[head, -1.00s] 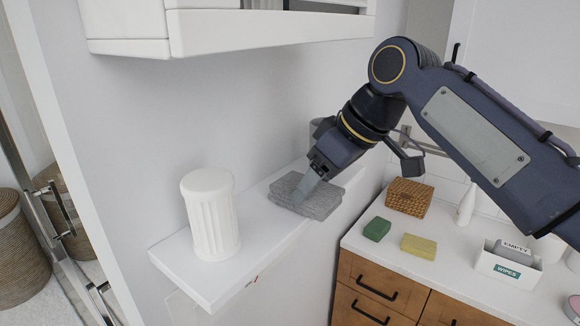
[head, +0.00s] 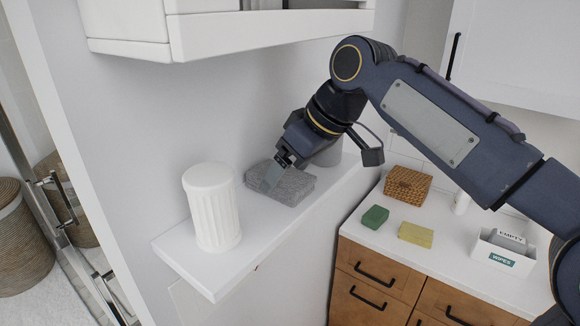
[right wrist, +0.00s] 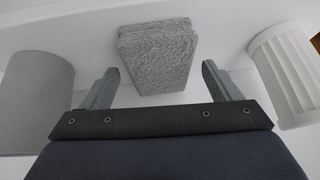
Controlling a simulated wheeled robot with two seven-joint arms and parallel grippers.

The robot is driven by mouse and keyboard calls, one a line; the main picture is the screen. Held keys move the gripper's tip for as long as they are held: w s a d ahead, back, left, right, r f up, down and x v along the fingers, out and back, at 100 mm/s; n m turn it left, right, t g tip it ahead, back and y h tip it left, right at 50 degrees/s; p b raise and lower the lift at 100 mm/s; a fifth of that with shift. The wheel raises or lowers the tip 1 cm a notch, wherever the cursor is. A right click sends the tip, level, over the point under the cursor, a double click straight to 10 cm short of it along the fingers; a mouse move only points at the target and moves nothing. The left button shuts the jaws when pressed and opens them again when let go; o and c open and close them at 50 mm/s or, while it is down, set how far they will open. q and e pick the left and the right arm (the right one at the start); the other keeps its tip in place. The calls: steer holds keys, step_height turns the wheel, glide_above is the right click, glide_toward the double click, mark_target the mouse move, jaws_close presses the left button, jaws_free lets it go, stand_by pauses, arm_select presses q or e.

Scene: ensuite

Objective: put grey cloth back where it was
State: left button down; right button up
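The grey cloth (head: 290,187) is a folded, textured stack lying on the white wall shelf (head: 205,273), between a white fluted canister and a grey cylinder. My right gripper (head: 271,176) is over the cloth in the head view, with one finger visible against it. In the right wrist view the cloth (right wrist: 157,52) lies ahead of and between the spread fingers of my right gripper (right wrist: 158,72), with a gap on both sides. That gripper is open. My left gripper is not in view.
The fluted canister (head: 212,208) stands left of the cloth; the grey cylinder (head: 328,152) stands behind, partly hidden by my arm. A white cabinet (head: 230,35) hangs above. The counter at right holds a wicker box (head: 408,186), green sponge (head: 375,217), yellow sponge (head: 416,234) and wipes box (head: 500,257).

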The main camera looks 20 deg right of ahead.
steer(key=shift+r, duration=0.1)
steer(key=shift+r, duration=0.25)
steer(key=v, duration=0.7)
steer(key=s+d+f+m, duration=0.1)
steer(key=s+f+m, duration=0.2)
steer(key=s+f, duration=0.3)
steer(key=s+d+f+m+t, duration=0.1)
steer(key=s+f, duration=0.6)
steer(key=f, duration=0.7)
steer(key=s+d+f+m, duration=0.2)
steer(key=s+f+m, duration=0.3)
steer(key=f, duration=0.5)
steer(key=shift+s+d+f+m+h+b, duration=0.3)
steer(key=shift+s+d+h+b, duration=0.1)
steer(key=shift+s, duration=0.45)
